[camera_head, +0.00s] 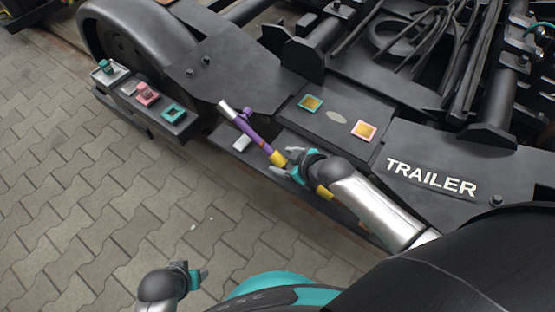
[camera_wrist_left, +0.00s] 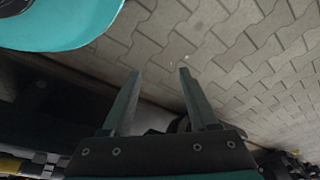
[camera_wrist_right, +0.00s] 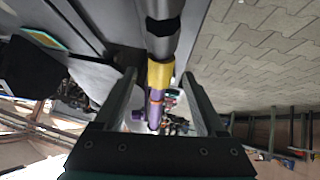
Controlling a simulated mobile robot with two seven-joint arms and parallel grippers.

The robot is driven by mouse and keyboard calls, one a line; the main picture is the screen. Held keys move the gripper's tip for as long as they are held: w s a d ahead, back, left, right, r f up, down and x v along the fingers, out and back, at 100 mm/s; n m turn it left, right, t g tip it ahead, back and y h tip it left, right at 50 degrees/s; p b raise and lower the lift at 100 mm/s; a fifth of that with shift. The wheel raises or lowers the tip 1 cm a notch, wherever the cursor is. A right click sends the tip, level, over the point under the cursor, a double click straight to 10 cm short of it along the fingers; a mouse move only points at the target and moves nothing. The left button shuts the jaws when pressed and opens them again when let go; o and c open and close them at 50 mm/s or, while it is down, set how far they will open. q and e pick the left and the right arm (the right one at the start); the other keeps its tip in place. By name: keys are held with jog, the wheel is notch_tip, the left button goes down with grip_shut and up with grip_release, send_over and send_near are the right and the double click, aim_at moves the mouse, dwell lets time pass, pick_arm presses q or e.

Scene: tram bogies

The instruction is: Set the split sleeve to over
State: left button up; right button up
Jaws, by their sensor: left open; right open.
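A purple sleeve (camera_head: 248,130) with a small side knob sits on a bar that has a silver end (camera_head: 226,109) and yellow bands (camera_head: 279,159). I take it for the split sleeve; its slit cannot be made out. My right gripper (camera_head: 285,162) is open at the near yellow band.
A dark block (camera_head: 150,97) at left carries grey, pink and teal square fittings. The bogie plate holds a yellow-teal square (camera_head: 311,103) and a pink-yellow square (camera_head: 364,130). A white block (camera_head: 241,143) lies beside the bar. Paving (camera_head: 80,200) at lower left is clear.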

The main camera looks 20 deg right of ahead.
aim_at(280, 159)
jog(key=b+x, duration=0.1)
jog(key=x, duration=0.2)
jog(key=shift+b, duration=0.3)
pick_arm(q)
jog(key=shift+t, duration=0.4)
jog(key=shift+w+d+r, duration=0.1)
jog(key=shift+w+r, duration=0.25)
jog(key=shift+r, duration=0.4)
jog(key=shift+w+d+r, duration=0.1)
jog(key=shift+w+r, duration=0.3)
jog(key=shift+r, duration=0.35)
jog(key=shift+w+r, duration=0.35)
jog(key=shift+r, duration=0.4)
pick_arm(e)
jog(key=shift+w+a+f, duration=0.15)
jog(key=shift+w+f, duration=0.1)
grip_shut()
